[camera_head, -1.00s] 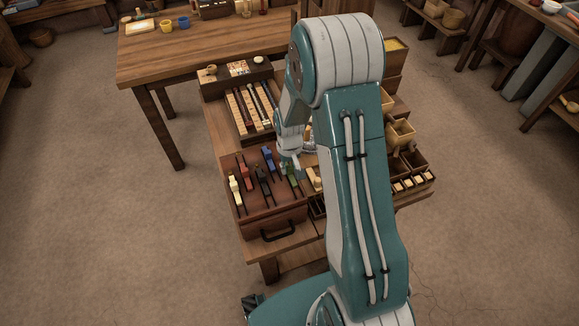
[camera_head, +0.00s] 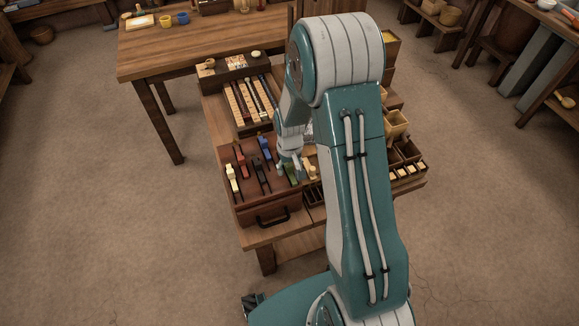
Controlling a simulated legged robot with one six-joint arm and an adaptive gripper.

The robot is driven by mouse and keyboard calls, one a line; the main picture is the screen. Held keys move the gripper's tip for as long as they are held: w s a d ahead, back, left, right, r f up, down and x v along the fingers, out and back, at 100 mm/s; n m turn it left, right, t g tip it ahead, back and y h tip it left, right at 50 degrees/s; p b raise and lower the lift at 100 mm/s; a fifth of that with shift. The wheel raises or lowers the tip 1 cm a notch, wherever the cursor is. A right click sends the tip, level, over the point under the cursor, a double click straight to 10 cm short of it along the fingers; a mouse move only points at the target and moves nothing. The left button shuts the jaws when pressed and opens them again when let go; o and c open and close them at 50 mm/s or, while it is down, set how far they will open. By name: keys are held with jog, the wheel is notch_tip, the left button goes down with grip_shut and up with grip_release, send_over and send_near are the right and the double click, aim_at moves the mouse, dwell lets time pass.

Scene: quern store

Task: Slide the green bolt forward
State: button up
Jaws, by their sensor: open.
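The green bolt (camera_head: 293,176) lies at the right end of a row of coloured bolts on a brown box (camera_head: 262,198). It is partly hidden by my gripper (camera_head: 289,166). My gripper points down over the back part of the green bolt, with its fingers open. The fingers are small and partly overlapped by my arm, so I cannot tell whether they touch the bolt.
White (camera_head: 232,180), red (camera_head: 241,165), black (camera_head: 258,168) and blue (camera_head: 264,147) bolts stand close to the left. Divided trays (camera_head: 408,160) are on the right of the low table. A slotted rack (camera_head: 251,102) lies behind the box. A black handle (camera_head: 272,219) is on its front.

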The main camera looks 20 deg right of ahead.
aim_at(289, 166)
notch_tip(289, 166, up, 12)
dwell(0.6)
jog(key=shift+w, duration=0.1)
jog(key=s+a+r+t, duration=0.25)
jog(key=s+r, duration=0.55)
jog(key=r, duration=0.5)
jog(key=s+a+r+t, duration=0.1)
jog(key=s+r, duration=0.2)
jog(key=s, duration=0.3)
jog(key=s+r+t, duration=0.2)
jog(key=s+r, duration=0.1)
jog(key=s, duration=0.4)
jog(key=shift+s+a+r, duration=0.2)
jog(key=shift+a+r, duration=0.1)
jog(key=shift+a, duration=0.05)
